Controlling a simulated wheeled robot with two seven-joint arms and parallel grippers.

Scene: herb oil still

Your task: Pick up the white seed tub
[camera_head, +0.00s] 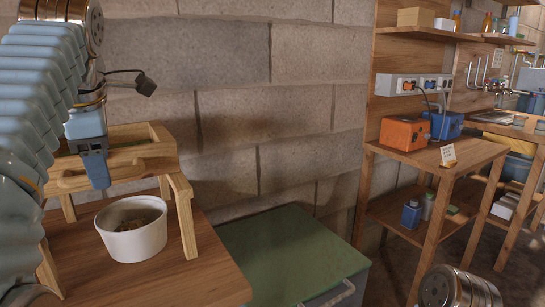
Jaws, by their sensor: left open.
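The white seed tub (136,243) stands upright on a wooden table at the left, with brown contents showing inside its open rim. My left gripper (96,168) hangs above and a little left of the tub, in front of the wooden stand. It is open, pointing down, apart from the tub and with nothing seen in it. One blue finger shows clearly; the other is hard to make out. My right gripper is not in view.
The table (190,280) has bare wood to the tub's right. A green-topped cabinet (290,250) and a shelf unit with orange (405,133) and blue boxes stand farther right.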

